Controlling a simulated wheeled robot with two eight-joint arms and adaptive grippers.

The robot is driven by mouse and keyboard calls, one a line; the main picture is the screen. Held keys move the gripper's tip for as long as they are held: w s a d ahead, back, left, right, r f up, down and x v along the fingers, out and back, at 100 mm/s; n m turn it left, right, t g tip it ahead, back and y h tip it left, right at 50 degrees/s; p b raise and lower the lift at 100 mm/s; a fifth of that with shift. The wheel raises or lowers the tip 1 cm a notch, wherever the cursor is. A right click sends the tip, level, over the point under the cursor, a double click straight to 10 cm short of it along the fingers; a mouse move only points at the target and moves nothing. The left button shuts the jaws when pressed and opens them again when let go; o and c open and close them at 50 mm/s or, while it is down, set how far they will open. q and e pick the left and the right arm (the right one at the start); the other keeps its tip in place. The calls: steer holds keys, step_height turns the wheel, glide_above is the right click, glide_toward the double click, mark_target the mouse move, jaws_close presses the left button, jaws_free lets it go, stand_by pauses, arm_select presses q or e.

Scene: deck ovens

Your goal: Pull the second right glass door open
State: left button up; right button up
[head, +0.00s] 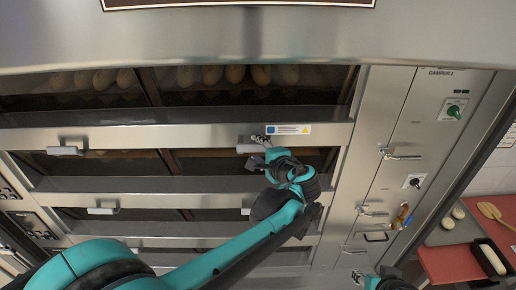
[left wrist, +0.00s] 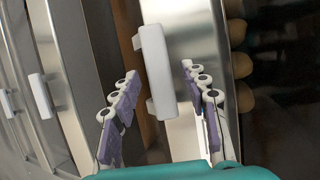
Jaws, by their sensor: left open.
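The deck oven's glass doors fill the middle of the head view, in rows with left and right doors. A right-side door handle (head: 252,148), a pale bar on a steel rail, is in the second row of glass fronts. My left gripper (head: 265,160) is at this handle, open. In the left wrist view the white handle (left wrist: 157,70) stands between the two spread fingers of my left gripper (left wrist: 160,108), with a gap on each side; no grip shows. The gripper partly covers the right door's glass (head: 215,162). My right gripper is not clearly visible; only a piece of my right arm shows at the bottom.
Loaves (head: 235,74) show behind the upper glass. Other handles are at the left (head: 66,150) and lower left (head: 102,210). A control panel with knobs and levers (head: 400,155) stands right of the doors. A red table (head: 450,264) with bread is at the far right.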

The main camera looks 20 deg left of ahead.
arm_select(q)
jaws_close()
step_height(320, 180, down, 8)
steer(key=n+t+y+b, duration=0.6)
steer(key=y+b, duration=0.3)
steer(key=b, duration=1.6)
steer(key=shift+w+n+t+b, duration=0.3)
steer(key=shift+t, duration=0.2)
steer(key=shift+a, duration=0.1)
